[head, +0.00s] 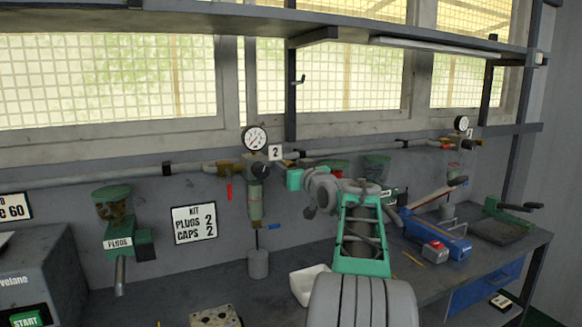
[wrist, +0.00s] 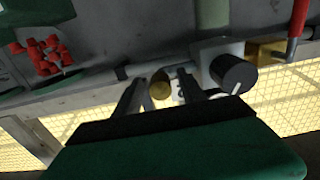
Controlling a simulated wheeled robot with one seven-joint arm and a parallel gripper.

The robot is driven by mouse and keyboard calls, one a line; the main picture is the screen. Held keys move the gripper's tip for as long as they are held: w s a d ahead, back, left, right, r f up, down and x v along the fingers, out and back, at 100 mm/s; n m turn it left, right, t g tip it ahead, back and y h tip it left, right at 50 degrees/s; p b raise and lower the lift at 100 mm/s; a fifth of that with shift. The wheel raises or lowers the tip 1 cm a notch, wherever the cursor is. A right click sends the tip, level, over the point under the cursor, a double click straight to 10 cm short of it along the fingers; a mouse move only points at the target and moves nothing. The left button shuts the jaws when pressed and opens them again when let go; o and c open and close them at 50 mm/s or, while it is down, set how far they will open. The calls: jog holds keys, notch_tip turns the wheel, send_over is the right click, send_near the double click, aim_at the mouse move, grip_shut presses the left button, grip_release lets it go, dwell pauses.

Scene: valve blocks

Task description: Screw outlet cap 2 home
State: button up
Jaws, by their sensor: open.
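My gripper (wrist: 160,78) is open in the wrist view, its two dark fingers spread apart. A round brass piece (wrist: 160,85) shows between the fingers, at the outlet side of station 2; I cannot tell whether it is outlet cap 2 or a bare fitting, or whether a finger touches it. The station 2 regulator (head: 256,182), with its gauge (head: 255,138) and number plate (head: 275,152), is on the wall in the head view. My green hand is just right of it there, and the fingertips are hard to make out. The regulator's black knob (wrist: 232,73) is beside the fingers.
A red lever (wrist: 297,25) is near the regulator. Red parts (wrist: 45,55) lie in a bin. A plugs dispenser (head: 118,220) is on the left wall. A white tray (head: 307,284) and a grey cylinder (head: 258,264) stand on the bench. A shelf (head: 250,20) runs overhead.

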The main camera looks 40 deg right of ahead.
jog(key=shift+c, duration=0.3)
grip_shut()
jog(key=shift+m, duration=0.4)
